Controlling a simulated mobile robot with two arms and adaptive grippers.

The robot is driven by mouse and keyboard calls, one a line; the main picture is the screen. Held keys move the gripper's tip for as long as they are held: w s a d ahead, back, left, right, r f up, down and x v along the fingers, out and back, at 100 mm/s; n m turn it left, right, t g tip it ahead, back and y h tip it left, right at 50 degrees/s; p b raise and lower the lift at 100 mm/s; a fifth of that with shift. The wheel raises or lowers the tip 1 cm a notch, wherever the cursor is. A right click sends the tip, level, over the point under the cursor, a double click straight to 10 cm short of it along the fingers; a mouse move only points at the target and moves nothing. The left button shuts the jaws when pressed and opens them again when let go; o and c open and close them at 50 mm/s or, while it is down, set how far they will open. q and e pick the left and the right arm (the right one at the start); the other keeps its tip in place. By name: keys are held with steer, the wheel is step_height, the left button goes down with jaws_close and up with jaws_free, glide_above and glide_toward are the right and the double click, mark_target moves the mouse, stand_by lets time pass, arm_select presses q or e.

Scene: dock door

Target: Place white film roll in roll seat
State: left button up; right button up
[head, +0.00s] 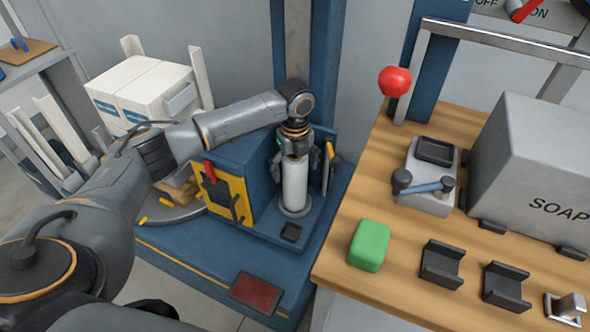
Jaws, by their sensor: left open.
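The white film roll (295,184) stands upright on a round grey seat (296,210) on the blue machine base. My left gripper (298,158) points down over the roll's top, with its dark fingers on either side of the upper end. The fingers are open; I cannot tell whether they touch the roll. The gripper hides the roll's top. The roll's lower end appears to meet the seat, and it looks upright. My right gripper is out of view.
A blue housing with a yellow panel (222,195) stands left of the roll, and a blue column rises behind. At right, a wooden bench (340,268) carries a green block (369,246), black cradles (441,264) and a grey SOAP box (535,165). White boxes (146,96) stand behind left.

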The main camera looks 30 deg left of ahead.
arm_select(q)
step_height(320, 180, up, 12)
steer(key=shift+f+p, duration=0.1)
steer(key=shift+p, duration=0.9)
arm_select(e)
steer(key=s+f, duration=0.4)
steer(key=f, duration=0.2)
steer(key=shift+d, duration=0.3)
